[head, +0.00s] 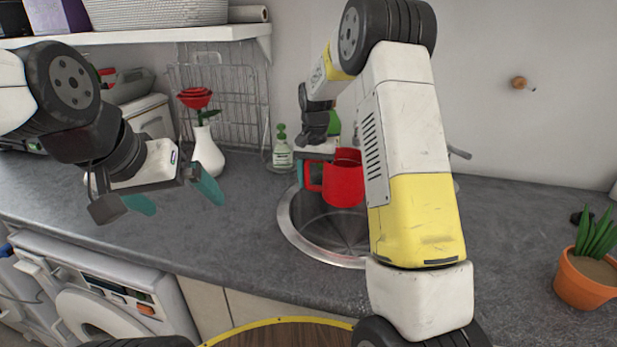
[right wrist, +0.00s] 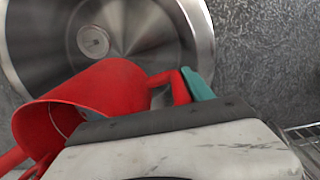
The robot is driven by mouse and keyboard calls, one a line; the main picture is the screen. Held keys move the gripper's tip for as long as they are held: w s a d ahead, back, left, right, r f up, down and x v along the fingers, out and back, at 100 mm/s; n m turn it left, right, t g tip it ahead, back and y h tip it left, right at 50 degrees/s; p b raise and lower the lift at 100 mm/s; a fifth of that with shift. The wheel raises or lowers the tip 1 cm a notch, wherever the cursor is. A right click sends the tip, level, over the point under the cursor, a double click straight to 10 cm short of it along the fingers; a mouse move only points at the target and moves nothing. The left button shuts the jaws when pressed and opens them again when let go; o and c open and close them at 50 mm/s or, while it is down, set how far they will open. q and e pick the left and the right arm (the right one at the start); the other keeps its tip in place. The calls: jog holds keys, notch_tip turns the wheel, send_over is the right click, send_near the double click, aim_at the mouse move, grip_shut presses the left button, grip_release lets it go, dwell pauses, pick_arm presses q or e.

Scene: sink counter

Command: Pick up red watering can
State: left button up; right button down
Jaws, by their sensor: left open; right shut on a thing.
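The red watering can (head: 343,180) is held over the round metal sink in the head view. My right gripper (head: 308,172) is shut on its handle, at the can's left side. My right arm hides the can's right part. In the right wrist view the can (right wrist: 110,95) lies across the gripper, with its handle by a teal fingertip (right wrist: 198,84) and its open top toward the lower left. My left gripper (head: 172,197) is open and empty above the counter, left of the sink.
The sink (head: 292,228) is set in the grey counter (head: 245,235). A green soap bottle (head: 282,152) and a white vase (head: 207,155) with a red flower stand behind. A potted plant (head: 582,283) stands at right. A washing machine (head: 110,290) is below left.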

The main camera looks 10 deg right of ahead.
jog(key=s+a, duration=0.2)
jog(key=s, duration=0.3)
jog(key=s+a, duration=0.2)
jog(key=s, duration=0.3)
jog(key=s+a, duration=0.2)
jog(key=s, duration=0.3)
jog(key=shift+a, duration=0.1)
dwell(0.3)
jog(key=c, duration=1.1)
grip_release()
jog(key=shift+c, duration=0.2)
grip_shut()
